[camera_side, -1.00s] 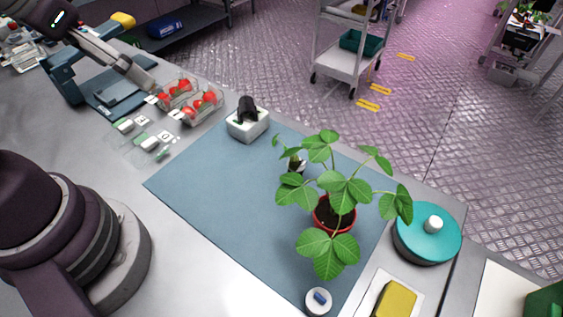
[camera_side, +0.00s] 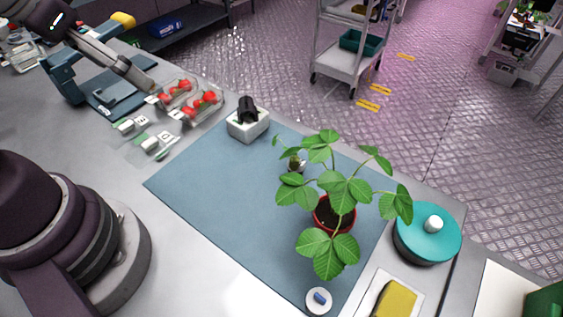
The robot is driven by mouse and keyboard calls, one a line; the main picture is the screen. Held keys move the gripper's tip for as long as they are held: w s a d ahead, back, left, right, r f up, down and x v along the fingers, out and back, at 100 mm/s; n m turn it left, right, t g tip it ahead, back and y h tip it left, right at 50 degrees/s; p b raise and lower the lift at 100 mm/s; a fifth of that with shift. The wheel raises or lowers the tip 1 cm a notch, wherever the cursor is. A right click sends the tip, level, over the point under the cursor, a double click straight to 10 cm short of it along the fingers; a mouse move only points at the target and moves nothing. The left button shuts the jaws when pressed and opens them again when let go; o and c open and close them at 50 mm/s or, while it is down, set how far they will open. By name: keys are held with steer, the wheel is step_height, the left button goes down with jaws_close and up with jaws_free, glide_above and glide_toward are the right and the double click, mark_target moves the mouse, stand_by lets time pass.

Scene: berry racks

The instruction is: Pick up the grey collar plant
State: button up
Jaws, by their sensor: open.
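A small plant (camera_side: 295,164) in a small pot stands on the blue-grey mat behind the larger plant. The larger plant's leaves partly cover it, and its collar is too small and hidden to make out. The larger leafy plant (camera_side: 345,190) grows in a red pot (camera_side: 333,216) on the right part of the mat; I cannot see a grey collar on it. Nothing is seen touching either plant.
The mat (camera_side: 220,195) is clear on its left. A white block with a black piece (camera_side: 248,122) stands at its back edge. A teal-lidded round container (camera_side: 428,240), yellow sponge (camera_side: 395,301) and small white dish (camera_side: 318,301) lie right and front. Berry punnets (camera_side: 203,106) stand at the back left.

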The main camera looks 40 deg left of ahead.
steer(key=c, duration=0.8)
steer(key=shift+o, duration=0.2)
steer(key=m+g+h, duration=0.2)
steer(key=m+g, duration=0.3)
steer(key=m, duration=0.8)
glide_above(296, 157)
steer(key=s+a, duration=0.1)
step_height(296, 157, down, 8)
steer(key=f, duration=0.6)
steer(key=w+d+f, duration=0.1)
steer(key=f, duration=0.2)
steer(key=shift+f, duration=0.3)
